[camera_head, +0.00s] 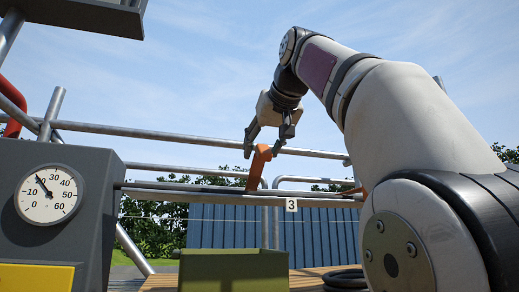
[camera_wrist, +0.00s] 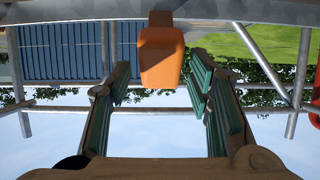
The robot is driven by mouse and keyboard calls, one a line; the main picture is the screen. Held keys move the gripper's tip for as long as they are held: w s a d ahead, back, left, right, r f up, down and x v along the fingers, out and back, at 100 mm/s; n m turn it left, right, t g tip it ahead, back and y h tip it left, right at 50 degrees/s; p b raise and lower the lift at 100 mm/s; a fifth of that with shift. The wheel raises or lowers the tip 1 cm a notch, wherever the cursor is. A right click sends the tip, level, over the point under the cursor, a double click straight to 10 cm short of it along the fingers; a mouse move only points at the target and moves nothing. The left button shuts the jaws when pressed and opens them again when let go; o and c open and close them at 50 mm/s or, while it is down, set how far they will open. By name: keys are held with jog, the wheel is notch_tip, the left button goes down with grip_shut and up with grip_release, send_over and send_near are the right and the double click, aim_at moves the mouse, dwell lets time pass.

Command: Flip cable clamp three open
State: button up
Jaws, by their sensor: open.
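The orange cable clamp (camera_head: 257,168) stands on the horizontal rail, its lever rising from it, just left of the white label "3" (camera_head: 291,204). My gripper (camera_head: 264,149) reaches down over its top with the fingers apart. In the wrist view the orange clamp (camera_wrist: 161,58) lies between the two green-padded fingers of my gripper (camera_wrist: 159,80), with a visible gap on both sides. I cannot tell whether any finger touches it. The clamp's base is partly hidden by the rail.
The rail (camera_head: 222,197) carries dark cable and another orange piece (camera_head: 354,191) farther right, partly behind my arm. A grey gauge box (camera_head: 88,190) stands at left. A green box (camera_head: 233,271) sits below the rail. Metal pipes (camera_head: 200,139) cross behind.

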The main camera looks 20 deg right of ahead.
jog(key=v, duration=0.7)
jog(key=shift+s, duration=0.2)
jog(key=shift+r, duration=0.1)
